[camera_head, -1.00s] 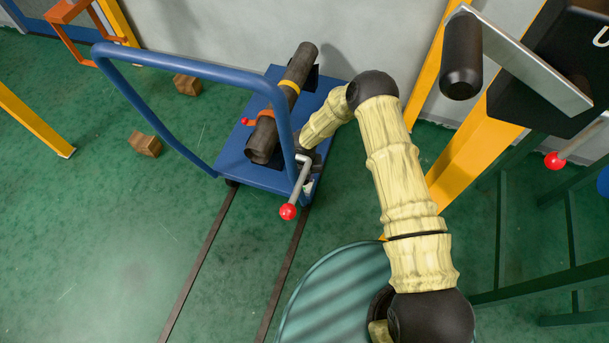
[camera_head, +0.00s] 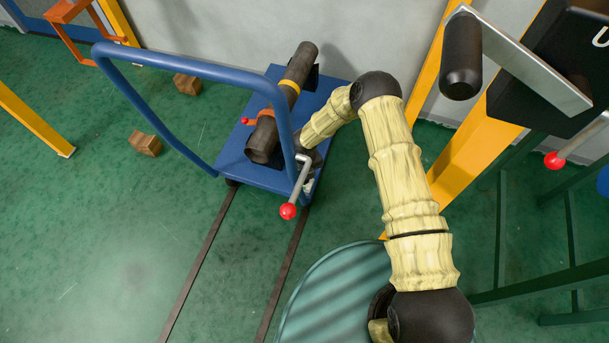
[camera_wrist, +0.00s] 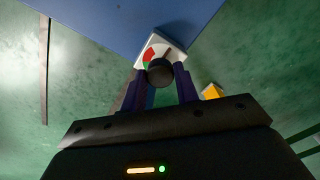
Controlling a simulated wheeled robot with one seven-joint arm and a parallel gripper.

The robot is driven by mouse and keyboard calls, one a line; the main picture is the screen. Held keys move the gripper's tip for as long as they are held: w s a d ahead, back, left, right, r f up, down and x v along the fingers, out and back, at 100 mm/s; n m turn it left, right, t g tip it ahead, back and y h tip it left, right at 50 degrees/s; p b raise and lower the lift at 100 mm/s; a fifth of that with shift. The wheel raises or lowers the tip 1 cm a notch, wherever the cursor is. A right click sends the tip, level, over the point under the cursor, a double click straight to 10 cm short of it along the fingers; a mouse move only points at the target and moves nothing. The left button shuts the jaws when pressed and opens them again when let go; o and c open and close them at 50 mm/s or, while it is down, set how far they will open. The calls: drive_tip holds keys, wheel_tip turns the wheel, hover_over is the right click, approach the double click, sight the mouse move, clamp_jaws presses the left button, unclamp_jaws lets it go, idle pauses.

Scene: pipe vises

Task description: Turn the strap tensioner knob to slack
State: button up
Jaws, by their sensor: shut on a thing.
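The tensioner knob (camera_wrist: 160,71) is a dark round knob in the wrist view. It stands in front of a white dial plate (camera_wrist: 174,44) with a red and a green sector at its left. A thin dark-red mark shows on the dial at the upper right of the knob. My gripper (camera_wrist: 161,77) has one dark finger on each side of the knob and is shut on it. In the head view my gripper is mostly hidden at the cart's near right edge, and the knob cannot be made out.
The blue cart (camera_head: 238,165) carries a dark pipe (camera_head: 298,68) held by an orange strap (camera_head: 266,114). Its blue handle (camera_head: 175,66) arches beside my arm. A red-ended lever (camera_head: 289,211) hangs close to my gripper. Wooden blocks (camera_head: 146,143) lie on the open green floor at left.

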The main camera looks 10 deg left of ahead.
drive_tip(key=o, duration=1)
drive_tip(key=shift+d, duration=0.1)
drive_tip(key=shift+c, duration=0.2)
drive_tip(key=shift+r, duration=0.1)
wheel_tip(320, 180, up, 17)
drive_tip(key=p, duration=0.5)
wheel_tip(320, 180, down, 17)
drive_tip(key=b, duration=0.4)
drive_tip(key=shift+r+b, duration=0.15)
drive_tip(key=shift+b, duration=0.25)
drive_tip(key=shift+r, duration=0.1)
